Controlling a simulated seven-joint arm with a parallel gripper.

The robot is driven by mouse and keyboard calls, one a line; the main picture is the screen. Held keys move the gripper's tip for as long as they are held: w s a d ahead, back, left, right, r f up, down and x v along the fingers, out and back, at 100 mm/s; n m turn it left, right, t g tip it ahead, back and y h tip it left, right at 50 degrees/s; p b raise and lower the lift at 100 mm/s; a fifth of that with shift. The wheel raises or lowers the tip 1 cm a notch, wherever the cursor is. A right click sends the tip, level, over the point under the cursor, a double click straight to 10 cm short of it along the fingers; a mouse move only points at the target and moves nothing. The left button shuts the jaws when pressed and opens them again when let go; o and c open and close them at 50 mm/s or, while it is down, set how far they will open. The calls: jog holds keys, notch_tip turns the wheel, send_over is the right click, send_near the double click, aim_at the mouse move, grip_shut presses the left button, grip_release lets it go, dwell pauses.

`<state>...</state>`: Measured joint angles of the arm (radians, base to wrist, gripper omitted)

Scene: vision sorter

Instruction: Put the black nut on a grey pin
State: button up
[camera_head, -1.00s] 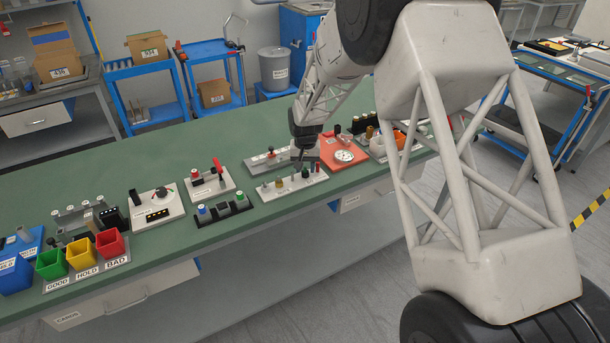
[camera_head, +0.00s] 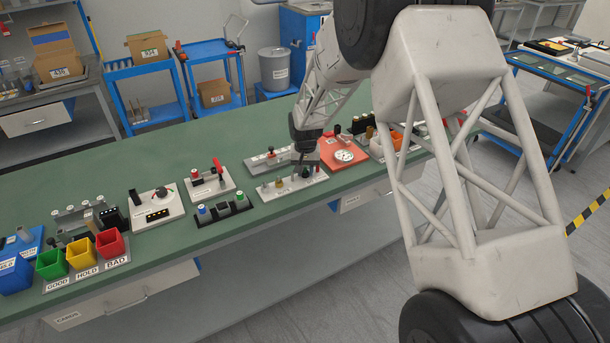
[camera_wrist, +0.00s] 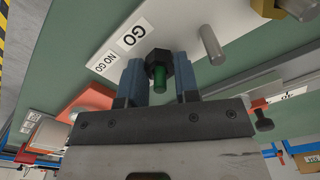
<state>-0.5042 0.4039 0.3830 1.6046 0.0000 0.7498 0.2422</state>
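The black nut (camera_wrist: 157,60) sits around a green pin (camera_wrist: 160,78) beside the GO label in the wrist view; the pin's end sticks out through it. My gripper (camera_wrist: 158,72) has one blue-grey finger on each side of the nut. Whether the fingers press on it or stand just clear, I cannot tell. A bare grey pin (camera_wrist: 212,45) stands just right of the nut on the same light plate. In the head view my gripper (camera_head: 305,168) is low over this white plate (camera_head: 282,192), and hides most of the nut.
A brass-coloured nut (camera_wrist: 290,8) is beyond the grey pin. The GO and NO GO labels (camera_wrist: 120,50) lie on the plate. A red-orange fixture (camera_head: 342,153) stands close to the right, a grey fixture (camera_head: 262,161) behind. Green bench top shows at front left.

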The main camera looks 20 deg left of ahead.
jog(key=c, duration=0.3)
jog(key=shift+r, duration=0.2)
jog(key=shift+c, duration=0.2)
jog(key=shift+r, duration=0.95)
jog(key=shift+r, duration=0.25)
jog(key=shift+r, duration=1)
jog(key=s+a+r, duration=0.2)
jog(key=r, duration=0.1)
jog(key=s+a+r, duration=0.1)
jog(key=r, duration=0.1)
jog(key=shift+s+a+r, duration=0.15)
jog(key=shift+s+a, duration=0.15)
